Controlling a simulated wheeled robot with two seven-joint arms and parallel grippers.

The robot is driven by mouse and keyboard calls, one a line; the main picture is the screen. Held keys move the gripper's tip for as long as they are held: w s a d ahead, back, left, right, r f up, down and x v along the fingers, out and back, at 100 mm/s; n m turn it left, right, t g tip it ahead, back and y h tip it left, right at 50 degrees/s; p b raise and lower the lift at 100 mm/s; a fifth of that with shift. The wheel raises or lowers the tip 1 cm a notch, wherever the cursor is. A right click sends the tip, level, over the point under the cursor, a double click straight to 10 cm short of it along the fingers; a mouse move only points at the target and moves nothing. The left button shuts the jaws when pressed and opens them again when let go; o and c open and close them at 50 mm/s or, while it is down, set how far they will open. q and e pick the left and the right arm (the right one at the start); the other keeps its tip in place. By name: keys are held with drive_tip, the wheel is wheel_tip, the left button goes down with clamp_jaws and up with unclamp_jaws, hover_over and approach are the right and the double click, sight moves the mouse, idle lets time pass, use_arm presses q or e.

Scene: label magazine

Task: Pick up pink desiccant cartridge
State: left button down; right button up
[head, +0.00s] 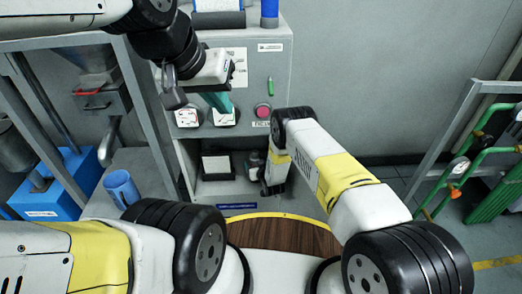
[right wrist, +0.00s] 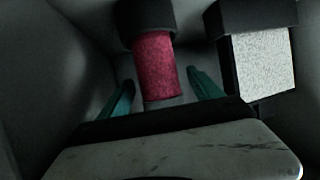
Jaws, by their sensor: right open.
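The pink desiccant cartridge (right wrist: 154,68) shows in the right wrist view as a speckled pink cylinder with a black cap at its upper end. My right gripper (right wrist: 161,76) is open, with one teal finger on each side of the cartridge and gaps visible between. In the head view my right gripper (head: 273,188) reaches down at the cabinet's lower opening; its fingers and the cartridge cannot be made out there. My left gripper (head: 217,102) is in front of the cabinet's panel, its teal fingers pointing down; their gap is not clear.
A white speckled block (right wrist: 262,62) with a black top stands right of the cartridge. The grey cabinet (head: 262,72) has dark inner walls close around my right gripper. A blue cup (head: 122,188) and a blue box (head: 60,190) are at left. A green cart (head: 450,175) is at right.

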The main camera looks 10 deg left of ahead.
clamp_jaws()
drive_tip(key=shift+r, duration=0.15)
